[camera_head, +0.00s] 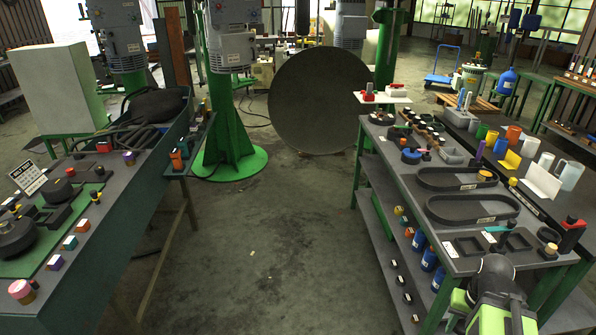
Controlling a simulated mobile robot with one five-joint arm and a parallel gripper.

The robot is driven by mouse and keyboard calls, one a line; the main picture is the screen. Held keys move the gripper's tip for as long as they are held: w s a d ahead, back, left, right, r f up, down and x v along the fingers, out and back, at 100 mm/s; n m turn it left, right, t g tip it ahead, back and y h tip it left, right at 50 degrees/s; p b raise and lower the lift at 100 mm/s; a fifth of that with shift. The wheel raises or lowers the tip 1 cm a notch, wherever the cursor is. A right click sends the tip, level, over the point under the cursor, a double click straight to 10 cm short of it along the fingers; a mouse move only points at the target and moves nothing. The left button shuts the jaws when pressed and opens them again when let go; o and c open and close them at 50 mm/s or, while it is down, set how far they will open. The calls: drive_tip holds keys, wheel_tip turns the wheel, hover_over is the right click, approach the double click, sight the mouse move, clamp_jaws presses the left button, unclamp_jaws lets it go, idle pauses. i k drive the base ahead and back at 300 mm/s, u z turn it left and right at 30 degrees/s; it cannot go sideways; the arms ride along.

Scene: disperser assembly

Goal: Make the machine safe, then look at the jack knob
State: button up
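Grey machine heads with small panels stand at the back: one on the left (122,38), one in the middle (231,50). The middle machine has a green column and round foot (231,165). Small coloured spots show on the panels, too small to tell which are switches or whether any is on. I cannot pick out the jack knob. A lime-green and black part at the bottom right looks like my own arm. I see no gripper fingers.
A left bench (128,190) holds black parts and small coloured blocks. A right bench (388,190) holds black trays, cups and bottles. A large dark disc (319,101) stands at the back. The floor (275,240) between the benches is clear.

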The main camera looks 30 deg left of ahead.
sight(99, 169)
drive_tip(key=z, duration=0.4)
drive_tip(key=k, duration=0.1)
drive_tip(key=u, duration=2.95)
drive_tip(key=i, duration=0.6)
drive_tip(key=u, duration=0.2)
drive_tip(key=k, duration=0.65)
drive_tip(key=z, duration=1.55)
drive_tip(key=i, duration=0.45)
drive_tip(key=z, duration=0.1)
